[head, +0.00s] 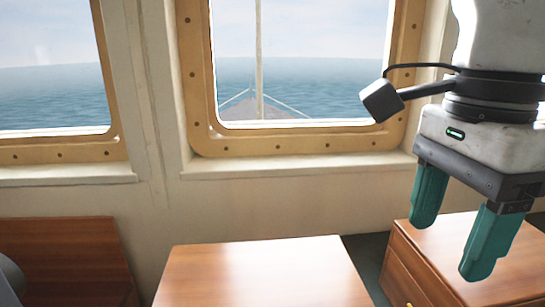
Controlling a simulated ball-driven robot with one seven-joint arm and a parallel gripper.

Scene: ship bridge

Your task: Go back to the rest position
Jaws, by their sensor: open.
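My gripper (455,240) hangs at the right side of the head view, with its two teal fingers pointing down. The fingers are spread apart and nothing is between them. It is in front of the wooden cabinet (410,264) at the right, and its fingers cover part of the cabinet's top. I cannot tell the height of the fingertips above that top.
A bare wooden top (262,272) is at the bottom centre. Another wooden piece (62,255) is at the lower left. A dark gap (366,259) lies between the central top and the right cabinet. Brass-coloured window frames (290,146) line the wall behind.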

